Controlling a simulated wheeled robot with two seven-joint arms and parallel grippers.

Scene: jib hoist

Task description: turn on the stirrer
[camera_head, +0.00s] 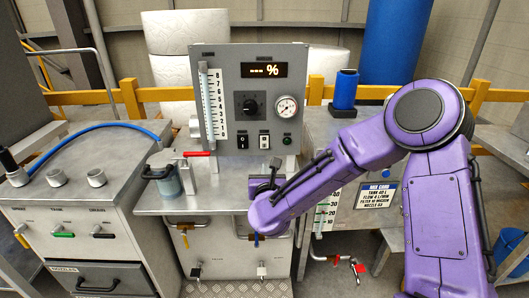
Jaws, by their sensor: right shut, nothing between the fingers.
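I cannot make out which one is marked for the stirrer. My right gripper (274,168) is shut and empty, small and dark, below the white switch and apparently apart from it. My purple wrist hides part of the bench front. My left gripper is out of view.
A clear sight tube (204,105) with a scale runs up the panel's left side. A blue canister (345,90) stands on the right cabinet. Valves hang below the bench front.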

